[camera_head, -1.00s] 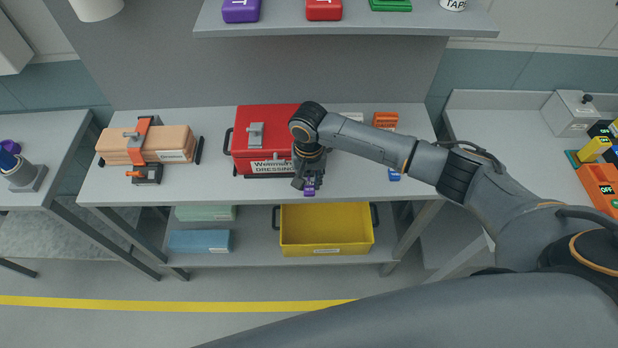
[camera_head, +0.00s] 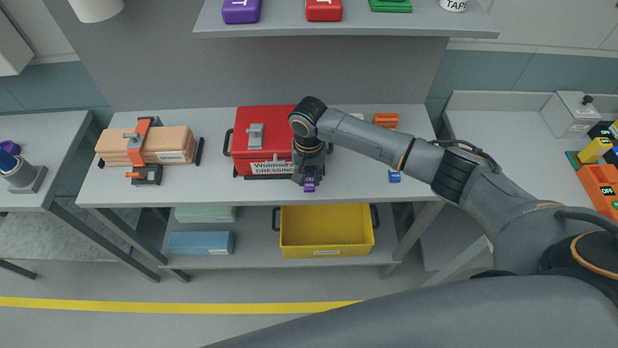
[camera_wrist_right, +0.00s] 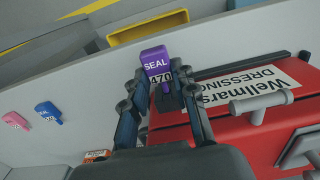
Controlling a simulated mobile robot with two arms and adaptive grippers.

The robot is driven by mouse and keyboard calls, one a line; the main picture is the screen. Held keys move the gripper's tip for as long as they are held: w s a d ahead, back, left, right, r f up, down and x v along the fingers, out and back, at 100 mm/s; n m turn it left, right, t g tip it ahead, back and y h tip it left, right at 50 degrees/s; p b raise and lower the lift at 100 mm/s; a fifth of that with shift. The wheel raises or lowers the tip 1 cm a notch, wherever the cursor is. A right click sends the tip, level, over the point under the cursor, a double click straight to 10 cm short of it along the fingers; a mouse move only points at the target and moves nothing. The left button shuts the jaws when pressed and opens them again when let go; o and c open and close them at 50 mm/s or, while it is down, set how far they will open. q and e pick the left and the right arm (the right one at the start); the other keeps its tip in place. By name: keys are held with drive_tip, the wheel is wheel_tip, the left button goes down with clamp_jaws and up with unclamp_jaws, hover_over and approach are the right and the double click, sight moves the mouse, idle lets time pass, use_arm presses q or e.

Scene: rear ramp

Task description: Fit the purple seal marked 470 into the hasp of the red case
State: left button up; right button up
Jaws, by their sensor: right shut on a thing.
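The purple seal (camera_wrist_right: 157,65) reads SEAL 470 in the right wrist view, held between the fingertips of my right gripper (camera_wrist_right: 162,98). In the head view the purple seal (camera_head: 309,185) shows just below my right gripper (camera_head: 307,176), over the front part of the table. The red case (camera_head: 262,140) stands directly beside the gripper, partly hidden by my right arm. The seal appears apart from the hasp. My left gripper is not in view.
A blue seal (camera_wrist_right: 47,112) and a pink seal (camera_wrist_right: 14,119) lie on the table. An orange block (camera_head: 386,120) sits at its back right. A strapped tan box (camera_head: 165,145) stands at left. A yellow bin (camera_head: 327,251) is on the lower shelf.

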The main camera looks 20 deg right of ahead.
sight(309, 175)
drive_tip(key=shift+w+d+r, duration=0.1)
drive_tip(key=shift+w+d, duration=0.15)
drive_tip(key=shift+w, duration=0.65)
drive_tip(key=o, duration=0.8)
wheel_tip(309, 175, up, 12)
drive_tip(key=shift+f, duration=0.1)
idle(0.5)
